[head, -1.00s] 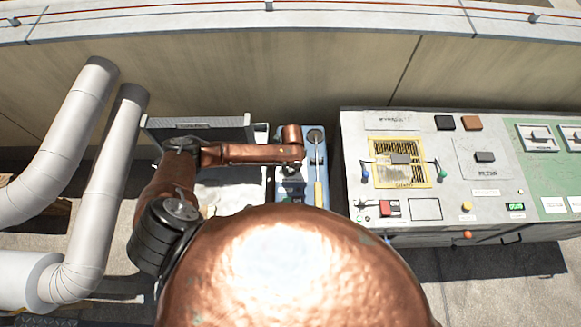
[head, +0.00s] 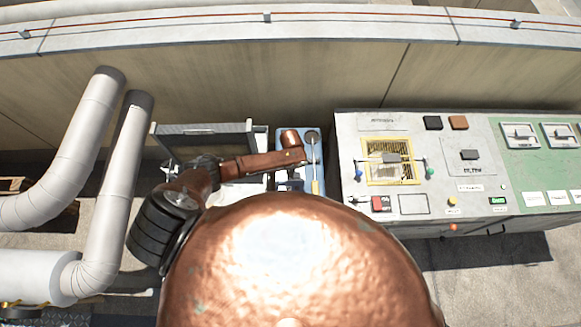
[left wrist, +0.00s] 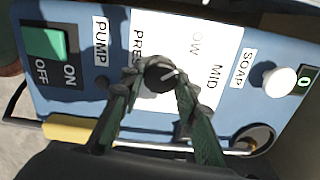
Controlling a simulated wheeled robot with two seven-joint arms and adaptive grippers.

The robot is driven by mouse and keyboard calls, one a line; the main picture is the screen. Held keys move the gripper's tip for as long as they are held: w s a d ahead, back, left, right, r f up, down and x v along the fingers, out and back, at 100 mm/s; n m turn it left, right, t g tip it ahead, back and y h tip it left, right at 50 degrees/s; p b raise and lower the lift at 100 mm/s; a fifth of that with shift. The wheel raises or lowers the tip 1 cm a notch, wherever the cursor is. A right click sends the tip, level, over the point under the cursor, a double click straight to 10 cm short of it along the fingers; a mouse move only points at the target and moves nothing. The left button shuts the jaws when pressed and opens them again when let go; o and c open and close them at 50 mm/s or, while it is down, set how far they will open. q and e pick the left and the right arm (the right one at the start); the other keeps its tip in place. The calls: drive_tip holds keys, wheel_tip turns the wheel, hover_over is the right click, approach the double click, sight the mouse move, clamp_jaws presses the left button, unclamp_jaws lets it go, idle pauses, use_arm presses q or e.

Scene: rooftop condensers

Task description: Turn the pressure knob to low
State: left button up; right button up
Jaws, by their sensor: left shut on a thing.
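The pressure knob (left wrist: 157,72) is a black round knob with a white pointer line, on a blue panel (left wrist: 75,15). In the left wrist view its pointer aims right and slightly up, between the printed LOW (left wrist: 196,42) and MID (left wrist: 216,76), closer to MID. My left gripper (left wrist: 159,80) is shut on the knob, with one dark finger on each side. The fingers cover part of the white label. In the head view the blue panel (head: 316,141) lies beneath my left arm, and the knob cannot be made out. My right gripper is in neither view.
A green ON/OFF pump switch (left wrist: 45,43), a white soap knob (left wrist: 279,81) and a yellow-handled wand (left wrist: 75,128) are close by. A grey control console (head: 345,150) stands right of the blue panel. White pipes (head: 95,150) rise at the left.

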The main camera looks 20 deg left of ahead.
use_arm(q)
drive_tip(key=shift+n+p, duration=1.2)
drive_tip(key=shift+n, duration=1)
drive_tip(key=o, duration=1.2)
drive_tip(key=shift+c, duration=0.2)
wheel_tip(320, 180, up, 12)
drive_tip(key=shift+a, duration=0.1)
